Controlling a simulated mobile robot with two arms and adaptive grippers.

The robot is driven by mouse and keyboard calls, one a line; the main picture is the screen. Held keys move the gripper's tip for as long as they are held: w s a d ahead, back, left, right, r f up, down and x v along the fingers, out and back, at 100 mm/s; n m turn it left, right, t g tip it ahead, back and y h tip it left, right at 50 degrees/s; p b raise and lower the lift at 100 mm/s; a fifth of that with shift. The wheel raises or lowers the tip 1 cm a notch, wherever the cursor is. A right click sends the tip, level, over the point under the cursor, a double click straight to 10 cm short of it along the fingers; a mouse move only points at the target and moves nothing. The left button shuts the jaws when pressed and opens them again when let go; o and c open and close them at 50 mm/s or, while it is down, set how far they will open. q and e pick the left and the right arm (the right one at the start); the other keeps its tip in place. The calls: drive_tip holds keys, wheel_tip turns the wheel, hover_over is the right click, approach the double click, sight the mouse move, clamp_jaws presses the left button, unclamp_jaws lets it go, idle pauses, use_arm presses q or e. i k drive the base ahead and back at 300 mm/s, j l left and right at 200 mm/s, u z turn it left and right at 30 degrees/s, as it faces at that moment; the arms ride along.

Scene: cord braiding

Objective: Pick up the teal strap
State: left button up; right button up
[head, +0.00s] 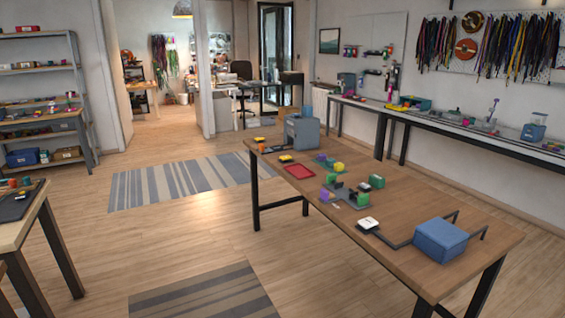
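I cannot make out a teal strap anywhere in the head view. Many cords or straps in mixed colours hang on the right wall (450,42) and on the right part of the pegboard (515,48). They are too small and crowded to single out a teal one. Neither of my grippers is in view.
A long wooden table (325,230) holds a blue box (440,240), a grey-blue machine (302,133), a red tray (297,171) and small coloured blocks. Shelves (40,70) stand at the left, a wall bench at the right. Open floor (190,240) with striped rugs lies between.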

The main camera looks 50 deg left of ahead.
sight(330, 161)
drive_tip(key=u, duration=1.25)
